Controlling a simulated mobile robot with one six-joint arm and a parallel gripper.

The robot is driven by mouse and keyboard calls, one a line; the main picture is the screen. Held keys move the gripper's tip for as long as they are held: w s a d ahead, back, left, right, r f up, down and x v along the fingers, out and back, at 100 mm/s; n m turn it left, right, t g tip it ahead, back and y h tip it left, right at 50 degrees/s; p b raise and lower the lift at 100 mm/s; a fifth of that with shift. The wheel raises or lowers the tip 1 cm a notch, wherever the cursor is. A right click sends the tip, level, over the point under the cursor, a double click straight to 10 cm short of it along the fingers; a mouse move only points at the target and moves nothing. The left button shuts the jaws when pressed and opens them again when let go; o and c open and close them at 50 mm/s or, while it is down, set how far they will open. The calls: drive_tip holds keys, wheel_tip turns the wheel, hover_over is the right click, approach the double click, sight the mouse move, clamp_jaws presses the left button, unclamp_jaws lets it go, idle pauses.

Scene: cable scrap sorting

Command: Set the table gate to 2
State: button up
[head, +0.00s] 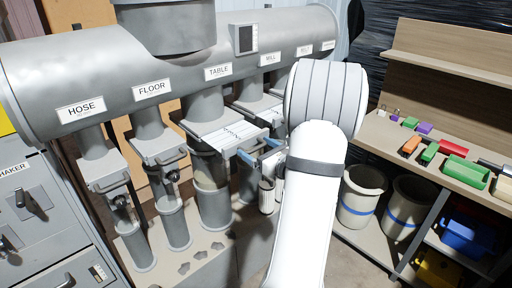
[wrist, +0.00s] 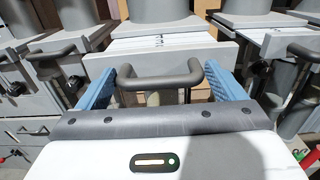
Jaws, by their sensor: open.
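The table gate (head: 222,132) is a pale slide plate under the duct branch labelled TABLE (head: 218,71). It sticks out toward me, and its top shows scale marks too small to read. In the wrist view the gate's marked plate (wrist: 150,42) lies behind its front plate, with a dark grey bar handle (wrist: 160,83) in front. My gripper (head: 259,151) is at the front of this gate. Its blue fingers, also in the wrist view (wrist: 160,86), are open, one on each side of the handle. Whether either finger touches the handle is unclear.
Gates under HOSE (head: 104,171) and FLOOR (head: 158,146) stand to the left; another gate (head: 255,108) is close on the right. A grey cabinet (head: 38,225) is at far left.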

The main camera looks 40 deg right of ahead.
drive_tip(key=shift+w, duration=0.25)
drive_tip(key=shift+c, duration=0.2)
